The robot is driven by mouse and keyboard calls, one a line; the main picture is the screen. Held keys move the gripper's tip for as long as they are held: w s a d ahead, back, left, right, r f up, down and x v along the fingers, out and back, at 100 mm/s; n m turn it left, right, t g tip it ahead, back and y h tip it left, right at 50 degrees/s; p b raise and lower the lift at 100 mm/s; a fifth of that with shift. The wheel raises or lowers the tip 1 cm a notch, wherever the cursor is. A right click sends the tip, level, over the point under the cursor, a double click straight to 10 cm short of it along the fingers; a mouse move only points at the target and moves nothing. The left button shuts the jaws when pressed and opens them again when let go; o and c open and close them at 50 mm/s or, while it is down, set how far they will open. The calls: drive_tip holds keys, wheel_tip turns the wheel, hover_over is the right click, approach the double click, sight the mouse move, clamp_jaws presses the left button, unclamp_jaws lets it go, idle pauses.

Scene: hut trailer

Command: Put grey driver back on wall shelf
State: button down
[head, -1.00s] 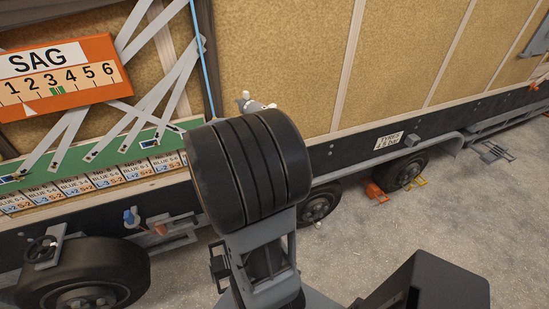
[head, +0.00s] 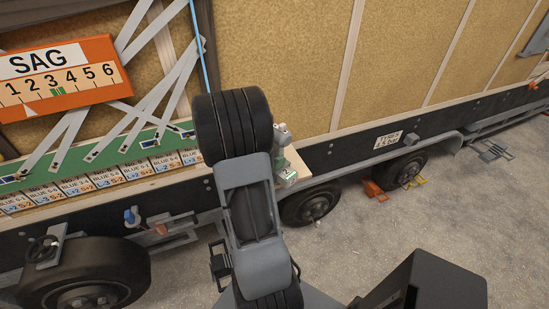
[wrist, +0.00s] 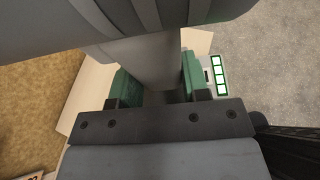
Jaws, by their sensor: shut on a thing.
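My gripper (wrist: 158,86) is shut on the grey driver (wrist: 150,66); its green pads press the grey handle from both sides in the wrist view. The driver's wide grey body with dark grooves fills the top of that view. A pale wooden shelf (wrist: 96,92) shows beneath and behind the pads. In the head view the shelf (head: 299,163) juts from the wall, partly behind my arm, with small grey and green parts over it. My arm hides most of the gripper there. I cannot tell whether the driver touches the shelf.
The trailer wall (head: 285,50) has tan panels. An orange SAG board (head: 58,75) and grey crossed slats stand at left, above a ledge with paper cards (head: 75,187). Wheels (head: 312,205) and orange chocks (head: 373,190) are below. Grey ground lies open at right.

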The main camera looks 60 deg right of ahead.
drive_tip(key=shift+f, duration=0.1)
idle(0.3)
drive_tip(key=c, duration=0.6)
unclamp_jaws()
drive_tip(key=o, duration=0.6)
drive_tip(key=shift+w+a+r, duration=0.2)
drive_tip(key=shift+a+r, duration=0.1)
drive_tip(key=shift+a, duration=0.25)
drive_tip(key=p+v, duration=0.4)
drive_tip(key=v, duration=0.6)
drive_tip(key=shift+a+p, duration=0.35)
drive_tip(key=shift+a, duration=0.05)
